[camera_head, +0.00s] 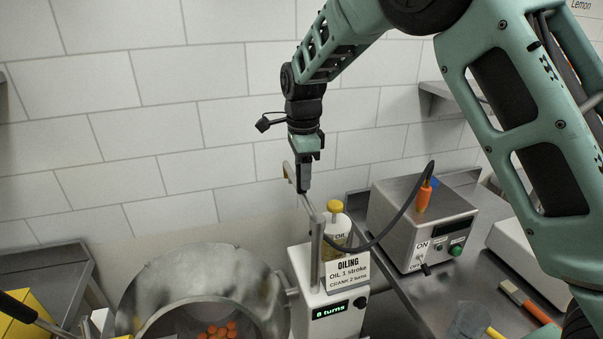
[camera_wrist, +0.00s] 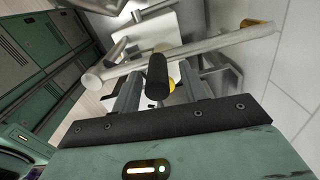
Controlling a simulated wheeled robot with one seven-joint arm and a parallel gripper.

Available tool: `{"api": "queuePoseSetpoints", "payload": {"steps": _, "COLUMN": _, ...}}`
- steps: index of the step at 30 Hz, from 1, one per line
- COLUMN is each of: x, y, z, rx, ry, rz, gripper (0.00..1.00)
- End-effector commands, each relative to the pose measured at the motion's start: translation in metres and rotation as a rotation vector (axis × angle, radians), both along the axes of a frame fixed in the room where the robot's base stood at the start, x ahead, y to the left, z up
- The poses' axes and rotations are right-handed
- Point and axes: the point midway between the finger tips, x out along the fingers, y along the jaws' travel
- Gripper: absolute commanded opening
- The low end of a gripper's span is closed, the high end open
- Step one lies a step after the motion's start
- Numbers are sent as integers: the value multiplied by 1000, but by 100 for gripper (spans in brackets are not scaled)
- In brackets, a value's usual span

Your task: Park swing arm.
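The swing arm is a pale metal tube (camera_wrist: 215,48) that crosses the wrist view, with a black handle (camera_wrist: 157,75) sticking out from it. In the head view its upright post (camera_head: 317,250) stands on the white oiling unit (camera_head: 330,305), and a brass-coloured tip (camera_head: 288,172) shows at its far end. My gripper (camera_head: 304,185) points down over the tube. In the wrist view its two fingers are apart on either side of the handle, with a visible gap on each side. The tube is partly hidden behind my gripper in the head view.
A steel drum (camera_head: 205,275) holding orange gummies (camera_head: 216,331) stands left of the unit. A yellow-capped oil bottle (camera_head: 336,225) is behind the unit. A control box (camera_head: 420,225) with a black cable stands at right. The tiled wall (camera_head: 150,130) is close behind.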

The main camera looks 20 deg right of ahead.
Motion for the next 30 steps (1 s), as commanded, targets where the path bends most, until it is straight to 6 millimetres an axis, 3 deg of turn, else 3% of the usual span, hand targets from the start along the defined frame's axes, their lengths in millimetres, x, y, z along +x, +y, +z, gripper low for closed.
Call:
{"api": "queuePoseSetpoints", "payload": {"steps": 9, "x": -1, "y": 2, "z": 0, "rx": 1, "ry": 4, "rz": 1, "gripper": 44}}
{"api": "queuePoseSetpoints", "payload": {"steps": 14, "x": -1, "y": 2, "z": 14, "rx": 2, "ry": 1, "rz": 2, "gripper": 44}}
{"api": "queuePoseSetpoints", "payload": {"steps": 30, "x": 0, "y": 1, "z": 135, "rx": 2, "ry": -1, "rz": 1, "gripper": 44}}
